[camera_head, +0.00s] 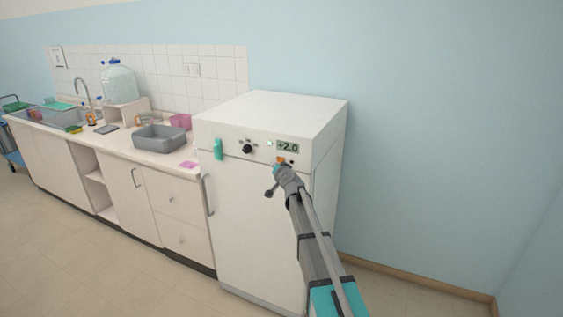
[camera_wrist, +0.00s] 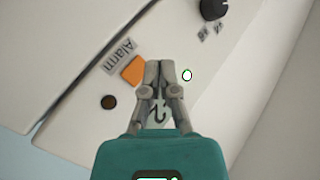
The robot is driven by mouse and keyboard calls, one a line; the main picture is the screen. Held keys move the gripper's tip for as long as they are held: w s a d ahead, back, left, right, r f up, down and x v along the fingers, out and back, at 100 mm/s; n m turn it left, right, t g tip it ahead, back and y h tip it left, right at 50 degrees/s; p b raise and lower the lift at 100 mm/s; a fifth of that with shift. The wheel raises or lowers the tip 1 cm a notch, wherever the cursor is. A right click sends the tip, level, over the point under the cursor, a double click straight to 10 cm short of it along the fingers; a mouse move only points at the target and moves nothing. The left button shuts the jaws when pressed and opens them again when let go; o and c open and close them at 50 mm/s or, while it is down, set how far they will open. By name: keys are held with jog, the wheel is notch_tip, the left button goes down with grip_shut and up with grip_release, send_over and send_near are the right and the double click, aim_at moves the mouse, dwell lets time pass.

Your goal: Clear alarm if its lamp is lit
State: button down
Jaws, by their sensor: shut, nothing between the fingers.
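A white fridge-like cabinet (camera_head: 245,215) has a control panel along its top front. In the wrist view an orange square (camera_wrist: 133,70) sits beside the printed "Alarm" label (camera_wrist: 120,57). A round dark brown spot (camera_wrist: 108,102), lamp-like and showing no glow, lies on its other side. The orange square also shows in the head view (camera_head: 281,159), below the "+2.0" display (camera_head: 288,148). My gripper (camera_wrist: 159,66) is shut and empty, its tips right beside the orange square; contact cannot be told. It partly hides the display in the wrist view.
A black knob (camera_head: 247,149) and a small bright white spot with a green rim (camera_wrist: 187,75) share the panel. A door handle (camera_head: 208,195) sticks out at the left. The counter (camera_head: 110,142) holds a grey tub (camera_head: 158,139). Floor in front is clear.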

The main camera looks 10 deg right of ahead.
jog(key=shift+s+a, duration=0.75)
jog(key=shift+s, duration=0.25)
jog(key=s+a+f+n+g, duration=0.1)
jog(key=s+f+n+g, duration=0.4)
jog(key=s, duration=1.1)
jog(key=s+a+f+n+g, duration=0.1)
jog(key=s+f+g, duration=0.7)
jog(key=s, duration=0.7)
jog(key=s+d+f+g+h, duration=0.1)
jog(key=s, duration=0.5)
jog(key=s+d+f+g+h, duration=0.1)
jog(key=s+d+f+g, duration=0.1)
jog(key=s, duration=0.4)
jog(key=shift+s+d+h, duration=0.25)
jog(key=shift+h, duration=0.05)
